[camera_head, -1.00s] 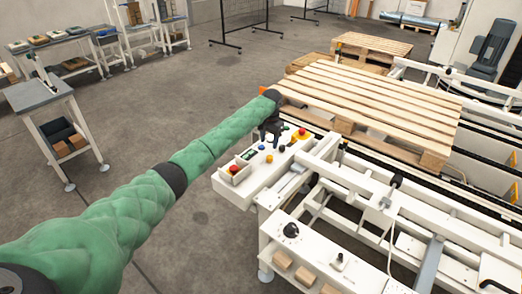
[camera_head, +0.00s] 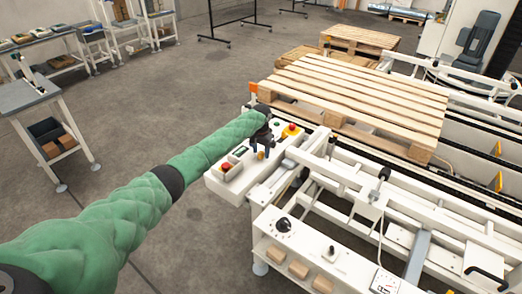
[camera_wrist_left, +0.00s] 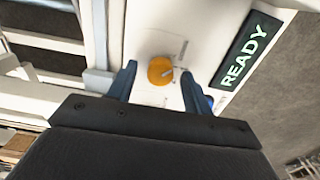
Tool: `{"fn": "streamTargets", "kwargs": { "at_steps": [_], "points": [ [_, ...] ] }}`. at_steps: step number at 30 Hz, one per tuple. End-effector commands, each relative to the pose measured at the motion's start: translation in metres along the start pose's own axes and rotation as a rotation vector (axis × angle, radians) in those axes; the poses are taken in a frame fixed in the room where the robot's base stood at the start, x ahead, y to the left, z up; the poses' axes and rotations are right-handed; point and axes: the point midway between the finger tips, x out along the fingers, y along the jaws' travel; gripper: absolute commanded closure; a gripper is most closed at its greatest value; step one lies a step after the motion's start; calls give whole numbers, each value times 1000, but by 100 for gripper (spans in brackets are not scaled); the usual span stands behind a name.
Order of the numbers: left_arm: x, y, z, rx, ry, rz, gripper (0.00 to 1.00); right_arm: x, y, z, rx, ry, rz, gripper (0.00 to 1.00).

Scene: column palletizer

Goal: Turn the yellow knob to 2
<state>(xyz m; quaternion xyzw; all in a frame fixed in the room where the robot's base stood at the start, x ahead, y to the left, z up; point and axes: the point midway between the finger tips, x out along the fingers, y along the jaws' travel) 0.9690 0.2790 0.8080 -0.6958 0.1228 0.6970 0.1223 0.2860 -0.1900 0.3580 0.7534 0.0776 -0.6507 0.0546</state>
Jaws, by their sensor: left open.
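The yellow knob (camera_wrist_left: 160,70) shows in the left wrist view on a white panel (camera_wrist_left: 150,28), with a pale pointer mark on its right side. My left gripper (camera_wrist_left: 158,69) is open, with one dark blue finger on each side of the knob and visible gaps to it. In the head view my left gripper (camera_head: 262,141) points down over the white control box (camera_head: 232,189), and it hides much of the controls there. The dial marks are too small to read. My right gripper is not in view.
A display reading READY (camera_wrist_left: 244,52) sits beside the knob. A red button (camera_head: 226,167) and a red-on-yellow button (camera_head: 291,130) flank my gripper on the box. A wooden pallet (camera_head: 350,95) lies behind on the conveyor. White machine frames stand to the right.

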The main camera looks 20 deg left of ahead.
Motion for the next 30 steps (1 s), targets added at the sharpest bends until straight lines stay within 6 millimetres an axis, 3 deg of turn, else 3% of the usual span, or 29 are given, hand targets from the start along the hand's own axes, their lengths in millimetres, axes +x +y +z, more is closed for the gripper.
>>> {"fn": "streamTargets", "kwargs": {
  "at_steps": [8, 15, 30],
  "points": [
    [2, 0, 0, 0, 0, 0, 50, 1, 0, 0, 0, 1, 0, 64],
    [2, 0, 0, 0, 0, 0, 94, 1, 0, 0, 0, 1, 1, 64],
    [2, 0, 0, 125, 1, 0, 94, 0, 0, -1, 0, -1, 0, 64]
  ]
}}
